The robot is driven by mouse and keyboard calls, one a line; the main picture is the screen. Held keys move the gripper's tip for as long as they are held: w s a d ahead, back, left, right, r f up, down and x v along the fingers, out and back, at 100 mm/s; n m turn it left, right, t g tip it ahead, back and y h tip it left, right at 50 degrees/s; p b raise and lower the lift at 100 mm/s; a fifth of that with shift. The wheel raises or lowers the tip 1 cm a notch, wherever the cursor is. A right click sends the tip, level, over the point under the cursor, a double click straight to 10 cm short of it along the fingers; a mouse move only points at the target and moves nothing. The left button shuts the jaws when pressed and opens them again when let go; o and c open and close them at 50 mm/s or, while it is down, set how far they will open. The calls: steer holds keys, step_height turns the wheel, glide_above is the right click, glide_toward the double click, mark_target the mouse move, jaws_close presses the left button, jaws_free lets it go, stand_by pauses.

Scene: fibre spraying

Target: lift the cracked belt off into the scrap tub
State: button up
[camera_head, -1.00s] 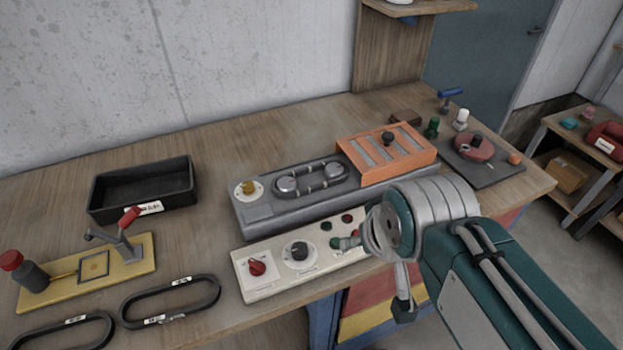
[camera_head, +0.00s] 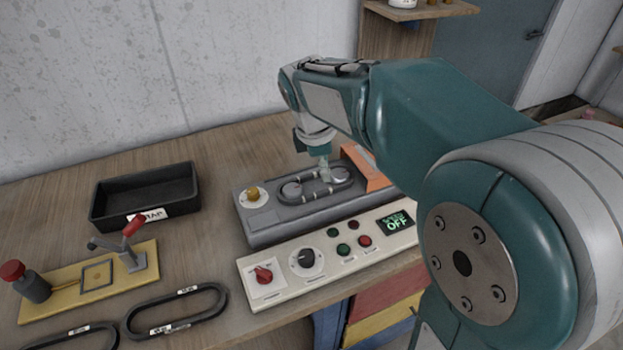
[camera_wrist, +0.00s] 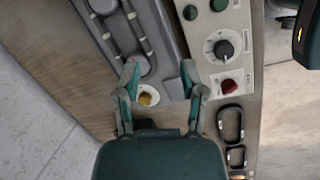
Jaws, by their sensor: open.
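The belt (camera_head: 314,197) is a dark loop around two round pulleys on the grey drive unit (camera_head: 285,228). In the wrist view the belt (camera_wrist: 137,28) runs up the upper left; I cannot make out a crack. The scrap tub (camera_head: 178,208) is a black open box with a white label, left of the unit, and looks empty. My gripper (camera_head: 325,172) is over the right part of the belt in the head view, partly hidden by its own wrist.
A control panel (camera_head: 285,285) in front has a red knob and a display reading OFF. A yellow knob (camera_head: 253,194) is at the unit's left end, an orange cover (camera_head: 376,178) at its right. A spare belt (camera_head: 218,305) and yellow lever fixture (camera_head: 70,299) are front left.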

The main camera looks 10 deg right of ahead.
steer(key=w+a+f+n+g, duration=0.1)
steer(key=w+a+f+n, duration=0.15)
steer(key=w+n, duration=0.2)
glide_above(321, 192)
steer(key=a, duration=0.1)
steer(key=shift+m+h, duration=0.25)
steer(key=shift+h, duration=0.15)
steer(key=f, duration=0.6)
steer(key=shift+s+a, duration=0.1)
steer(key=shift+s, duration=0.3)
steer(key=shift+w+x, duration=0.15)
steer(key=shift+x, duration=1.2)
steer(key=shift+w+x, duration=0.1)
steer(key=shift+x, duration=1.25)
steer(key=shift+a, duration=0.2)
jaws_close()
